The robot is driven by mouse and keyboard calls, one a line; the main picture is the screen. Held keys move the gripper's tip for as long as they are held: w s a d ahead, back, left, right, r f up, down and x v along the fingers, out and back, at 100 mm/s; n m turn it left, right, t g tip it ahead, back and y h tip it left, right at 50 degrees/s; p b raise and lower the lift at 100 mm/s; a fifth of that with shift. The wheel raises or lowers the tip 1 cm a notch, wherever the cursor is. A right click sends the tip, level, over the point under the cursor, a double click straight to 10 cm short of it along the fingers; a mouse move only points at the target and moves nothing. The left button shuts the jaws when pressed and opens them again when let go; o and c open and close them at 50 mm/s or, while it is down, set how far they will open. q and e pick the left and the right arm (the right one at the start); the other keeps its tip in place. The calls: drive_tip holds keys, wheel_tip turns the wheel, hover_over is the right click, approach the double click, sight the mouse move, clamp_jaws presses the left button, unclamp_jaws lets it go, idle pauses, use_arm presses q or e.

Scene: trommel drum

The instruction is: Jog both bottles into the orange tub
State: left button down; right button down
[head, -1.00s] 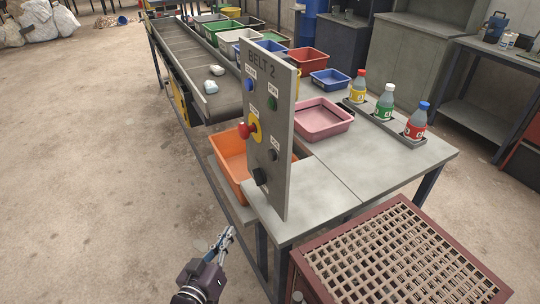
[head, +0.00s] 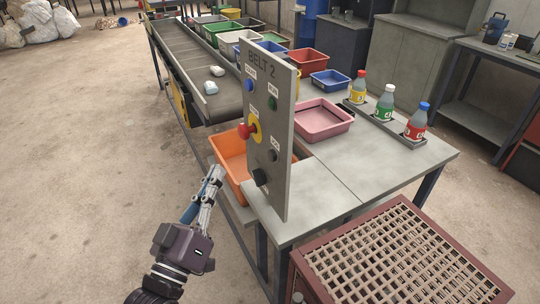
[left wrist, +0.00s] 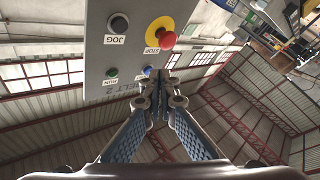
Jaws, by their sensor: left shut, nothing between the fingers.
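Two small whitish objects, likely the bottles, lie on the dark conveyor belt: one farther back (head: 217,71) and one nearer the belt's end (head: 211,87). The orange tub (head: 231,150) sits below that end, partly hidden by the grey BELT 2 control panel (head: 266,140). The panel carries a black JOG button (head: 274,156), which also shows in the left wrist view (left wrist: 119,23), and a red stop knob (head: 247,130) on yellow. My left gripper (head: 217,172) is shut and empty, in front of the tub and left of the panel. My right gripper is out of view.
A pink tray (head: 322,120) and a rack of three capped bottles (head: 385,103) stand on the grey table behind the panel. A red-framed grate (head: 400,255) is at the front right. Open floor lies to the left.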

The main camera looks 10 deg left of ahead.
sight(272, 155)
use_arm(q)
drive_tip(key=w+d, duration=0.5)
drive_tip(key=d, duration=0.2)
drive_tip(key=shift+d, duration=0.2)
idle(1.6)
drive_tip(key=shift+w+d+p, duration=0.2)
drive_tip(key=shift+d+p, duration=0.15)
